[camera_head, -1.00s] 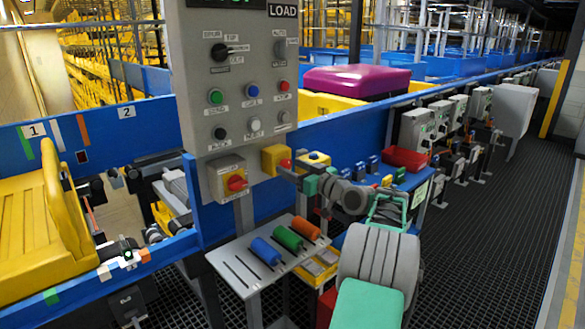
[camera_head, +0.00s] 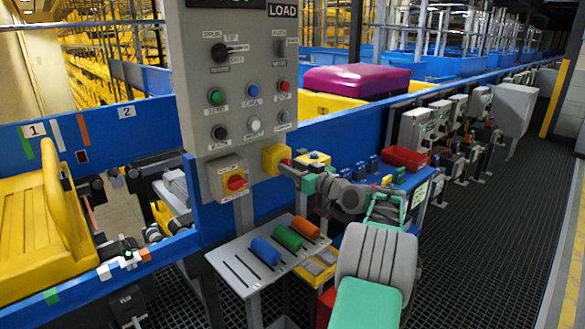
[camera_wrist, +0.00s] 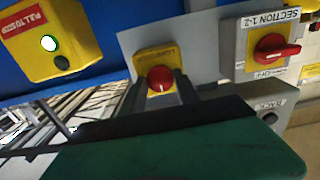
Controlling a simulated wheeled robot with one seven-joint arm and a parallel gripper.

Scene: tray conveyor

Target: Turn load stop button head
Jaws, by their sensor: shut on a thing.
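The load stop button's red head (camera_wrist: 161,79) sits on a yellow box (camera_wrist: 152,60) in the wrist view. A short pale mark shows on the head, pointing roughly downward in that picture. In the head view the yellow box (camera_head: 271,159) is on the right side of the grey panel, and the head is mostly hidden by my gripper (camera_head: 288,167). In the wrist view my gripper (camera_wrist: 160,86) has one dark finger on each side of the red head and is shut on it. The finger contact itself is partly hidden.
A red-and-yellow rotary switch (camera_head: 235,182) is left of the yellow box. A shelf (camera_head: 262,255) with coloured cylinders lies below. A red bin (camera_head: 405,158) stands right.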

